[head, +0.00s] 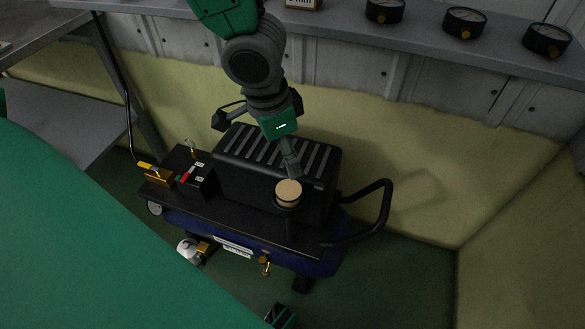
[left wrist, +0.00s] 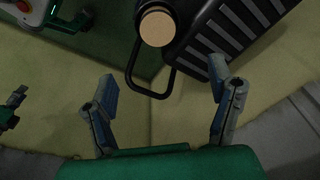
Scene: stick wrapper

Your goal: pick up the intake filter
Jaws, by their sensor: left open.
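The intake filter (head: 288,192) is a short dark cylinder with a tan round top, on the right front of the black-topped compressor. It also shows at the top of the left wrist view (left wrist: 157,27). My left gripper (head: 255,138) is open and empty above the compressor's ribbed housing, with one finger close to the filter in the picture. In the left wrist view, its fingers (left wrist: 163,85) are spread wide, and the filter lies beyond them, apart from both. A small dark part at the bottom edge seems to be my right gripper (head: 280,316); its fingers are unclear.
The compressor has a ribbed black housing (head: 275,150), a looped handle (head: 385,205) beside the filter, a blue tank (head: 325,262) and a control box with brass fittings (head: 190,172). A shelf with gauges (head: 464,22) runs along the back. Green floor (head: 405,285) is clear at right.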

